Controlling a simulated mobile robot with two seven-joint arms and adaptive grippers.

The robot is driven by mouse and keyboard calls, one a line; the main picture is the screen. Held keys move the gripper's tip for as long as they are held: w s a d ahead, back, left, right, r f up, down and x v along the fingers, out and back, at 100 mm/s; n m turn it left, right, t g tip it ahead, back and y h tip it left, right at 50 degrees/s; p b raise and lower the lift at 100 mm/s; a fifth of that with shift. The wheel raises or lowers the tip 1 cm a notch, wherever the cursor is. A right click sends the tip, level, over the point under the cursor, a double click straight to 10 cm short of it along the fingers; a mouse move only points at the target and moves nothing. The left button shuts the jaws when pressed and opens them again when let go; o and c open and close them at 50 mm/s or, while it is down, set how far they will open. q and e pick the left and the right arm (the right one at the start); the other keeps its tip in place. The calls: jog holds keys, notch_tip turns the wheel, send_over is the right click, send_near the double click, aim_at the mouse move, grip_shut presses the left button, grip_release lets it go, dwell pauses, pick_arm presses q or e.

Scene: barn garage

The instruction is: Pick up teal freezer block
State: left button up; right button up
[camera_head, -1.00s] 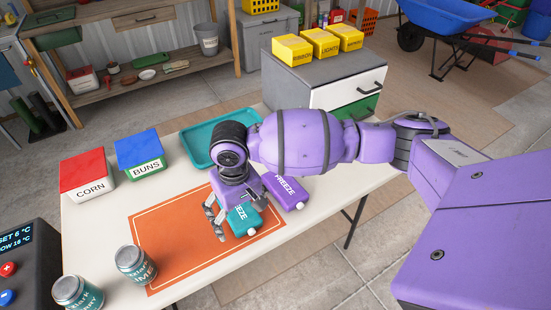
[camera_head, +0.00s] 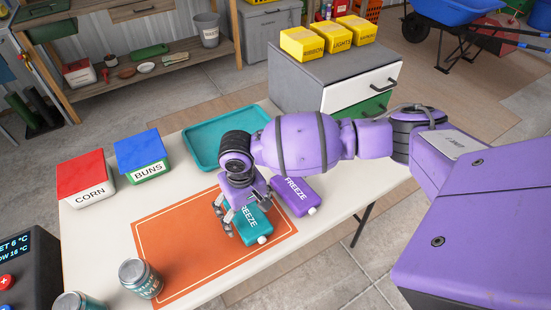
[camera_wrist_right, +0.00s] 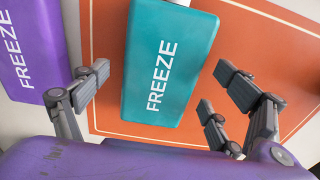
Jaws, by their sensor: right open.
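The teal freezer block (camera_head: 254,226) lies flat on the orange mat, partly hidden by my right gripper in the head view. In the right wrist view the teal freezer block (camera_wrist_right: 168,62) lies between my open fingers, with "FREEZE" facing up. My right gripper (camera_head: 232,216) is over the block, pointing down; its fingers (camera_wrist_right: 160,95) are spread to either side and no contact shows. A purple freezer block (camera_head: 294,196) lies close beside it to the right; it is at the left in the wrist view (camera_wrist_right: 30,50). My left gripper is not in view.
The orange mat (camera_head: 165,252) lies on the white table (camera_head: 100,228). A teal tray (camera_head: 196,160), a red CORN box (camera_head: 84,178) and a blue and green BUNS box (camera_head: 142,156) stand behind. Cans (camera_head: 140,278) stand at front left. A drawer cabinet (camera_head: 300,85) stands beyond the table.

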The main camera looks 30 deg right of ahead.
jog(key=shift+r, duration=0.1)
jog(key=shift+c, duration=0.5)
jog(key=shift+w, duration=0.1)
jog(key=c, duration=1.5)
pick_arm(q)
jog(key=shift+r, duration=0.15)
pick_arm(e)
jog(key=shift+r, duration=0.2)
